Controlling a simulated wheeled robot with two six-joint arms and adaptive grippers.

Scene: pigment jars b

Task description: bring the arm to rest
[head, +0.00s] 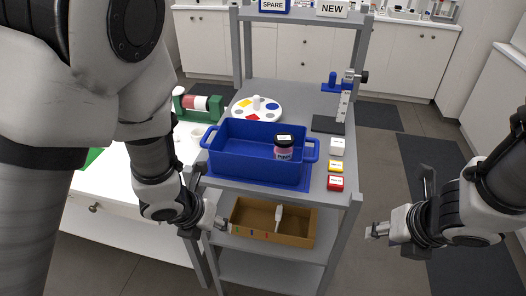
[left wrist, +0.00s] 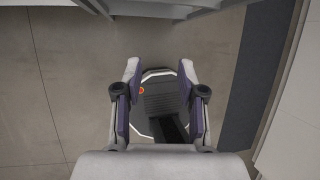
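My left arm reaches in from the left in the head view. Its gripper (head: 222,224) is in front of the shelf rack, by the left end of the brown lower bin. In the left wrist view the left gripper (left wrist: 160,75) is open and empty, with its fingers well apart above the floor and part of my own base. My right gripper (head: 372,232) is to the right of the rack, clear of it, pointing left. Its fingertips are too small to show whether they are open.
A blue tub (head: 240,172) holding a dark-lidded jar (head: 284,150) stands on the grey rack's upper shelf. Small white, yellow and red blocks (head: 336,183) lie beside it. A brown bin (head: 309,232) sits below. A white table (head: 120,215) stands left; floor at right is open.

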